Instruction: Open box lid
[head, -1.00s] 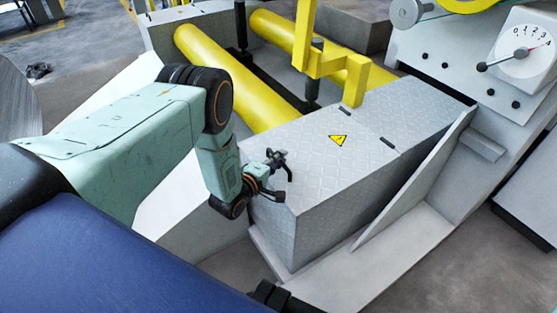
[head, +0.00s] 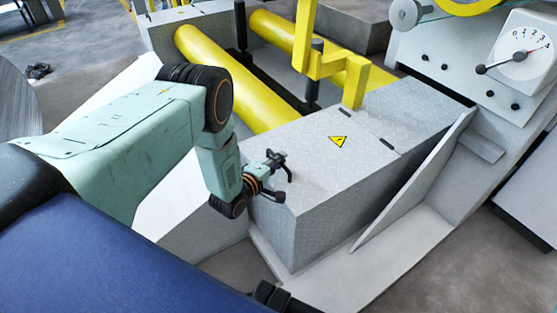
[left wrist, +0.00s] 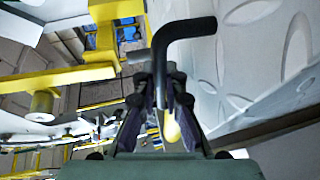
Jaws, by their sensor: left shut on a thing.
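The box is grey tread-plate metal (head: 325,225), right of centre in the head view. Its lid (head: 322,165) bears a yellow warning triangle and looks flat and closed. My left gripper (head: 273,167) is at the lid's near left part. In the left wrist view, my left gripper (left wrist: 160,85) is shut on a black bent handle (left wrist: 182,27), which stands out between the fingers. My right gripper is not in view.
A yellow bracket (head: 352,85) stands just behind the lid. Yellow rollers (head: 210,75) lie behind and left of the box. A machine panel with a dial (head: 525,52) is at the right. A slanted grey plate (head: 415,185) runs along the box's right side.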

